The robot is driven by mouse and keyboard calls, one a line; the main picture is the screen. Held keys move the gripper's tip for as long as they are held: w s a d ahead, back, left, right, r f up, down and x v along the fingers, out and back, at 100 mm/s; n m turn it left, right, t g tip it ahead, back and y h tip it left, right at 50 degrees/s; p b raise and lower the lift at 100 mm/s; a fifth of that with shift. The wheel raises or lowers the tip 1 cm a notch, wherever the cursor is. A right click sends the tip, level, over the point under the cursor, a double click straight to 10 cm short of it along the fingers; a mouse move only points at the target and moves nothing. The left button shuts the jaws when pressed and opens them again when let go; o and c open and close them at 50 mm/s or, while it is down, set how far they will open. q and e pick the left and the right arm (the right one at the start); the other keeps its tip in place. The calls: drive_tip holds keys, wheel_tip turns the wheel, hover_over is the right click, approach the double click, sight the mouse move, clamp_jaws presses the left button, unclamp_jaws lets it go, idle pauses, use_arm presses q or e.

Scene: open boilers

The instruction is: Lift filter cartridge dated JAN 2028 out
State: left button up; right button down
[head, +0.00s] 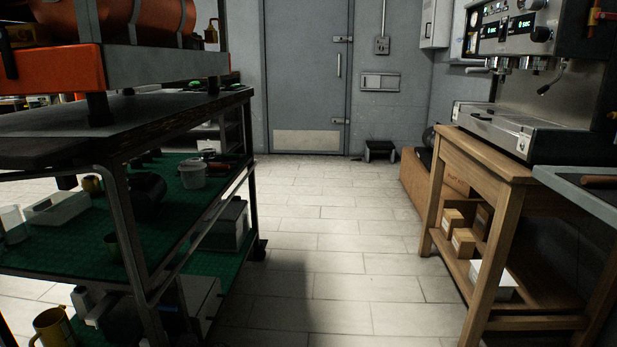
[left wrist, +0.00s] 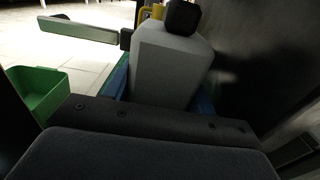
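I cannot pick out a filter cartridge or read a JAN 2028 date in either view. Several small tan boxes (head: 463,242) sit on the lower shelf of the wooden stand at the right, their markings too small to read. Neither gripper shows in the head view. In the left wrist view a dark, padded-looking body with small screws fills the bottom, likely part of my own arm. No fingertips can be made out there. A grey block with a black top (left wrist: 172,65) stands beyond it, and a green open bin (left wrist: 42,92) is at the left.
A dark cart (head: 130,215) with green-matted shelves and cluttered items stands at the left, an orange-ended boiler (head: 55,68) on top. An espresso machine (head: 545,135) sits on the wooden stand (head: 497,165) at the right. The tiled floor between is clear to a grey door (head: 307,75).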

use_arm(q)
drive_tip(key=o, duration=0.4)
drive_tip(key=c, duration=0.7)
drive_tip(key=shift+r+p, duration=1.05)
drive_tip(key=shift+p, duration=1.2)
idle(0.4)
idle(0.4)
